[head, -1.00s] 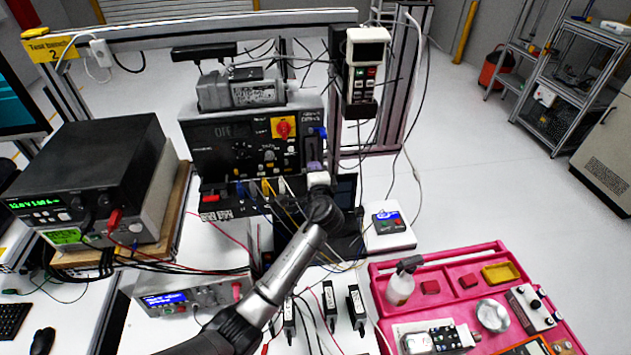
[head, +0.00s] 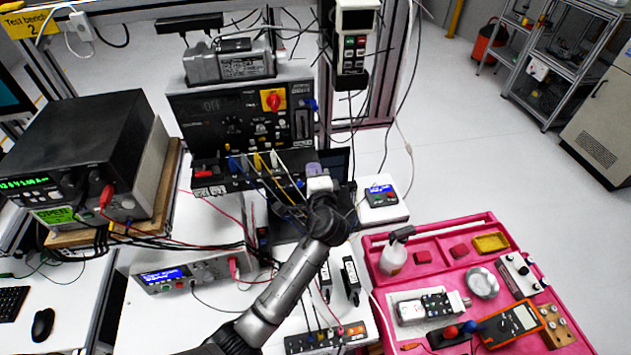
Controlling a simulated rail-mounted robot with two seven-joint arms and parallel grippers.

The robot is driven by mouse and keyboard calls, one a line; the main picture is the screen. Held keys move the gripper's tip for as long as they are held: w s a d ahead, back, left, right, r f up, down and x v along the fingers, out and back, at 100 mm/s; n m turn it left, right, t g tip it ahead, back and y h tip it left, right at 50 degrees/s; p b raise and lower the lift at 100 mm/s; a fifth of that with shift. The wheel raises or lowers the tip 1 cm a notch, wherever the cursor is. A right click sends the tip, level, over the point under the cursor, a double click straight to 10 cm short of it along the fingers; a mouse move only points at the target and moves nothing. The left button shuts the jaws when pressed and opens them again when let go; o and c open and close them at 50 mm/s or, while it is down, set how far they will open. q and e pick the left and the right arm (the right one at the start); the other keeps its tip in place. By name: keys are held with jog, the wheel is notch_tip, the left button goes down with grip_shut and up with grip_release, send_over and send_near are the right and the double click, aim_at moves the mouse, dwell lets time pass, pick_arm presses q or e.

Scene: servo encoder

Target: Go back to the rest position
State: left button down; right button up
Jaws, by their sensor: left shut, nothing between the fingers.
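My left arm comes in from the bottom left, and its gripper (head: 316,170) is in front of the lower right part of the black test panel (head: 232,122). The gripper is shut, with nothing visible held in it. It is close to the row of coloured plugs and leads; I cannot tell whether it touches the panel. The fingertips are small and partly hidden by the gripper's own body. My right gripper is not in view.
A black power supply (head: 88,150) stands at the left. A handheld pendant (head: 354,45) hangs above right of the gripper. Loose leads cross around the arm. A pink tray (head: 450,238) with tools lies at the lower right.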

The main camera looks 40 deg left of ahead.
pick_arm(q)
jog(key=shift+v, duration=1.4)
jog(key=s+d+f+n+g+h+p, duration=0.1)
jog(key=s+d+n+h+p, duration=0.1)
jog(key=s+d+h, duration=0.3)
jog(key=s+d+f+n+g+h+p, duration=0.1)
jog(key=s+d+n+g+h+p, duration=0.2)
jog(key=s, duration=0.5)
jog(key=s+d+f+n+h+p, duration=0.1)
jog(key=s+d+n+h, duration=0.15)
jog(key=s+h, duration=0.35)
jog(key=s+f+g+p, duration=0.2)
jog(key=s+f, duration=0.1)
jog(key=s, duration=0.5)
jog(key=s+f+m+g+p, duration=0.1)
jog(key=s+f+g+p, duration=0.1)
jog(key=s, duration=0.6)
jog(key=shift+s+a+f+p, duration=0.3)
jog(key=shift+f+p, duration=0.2)
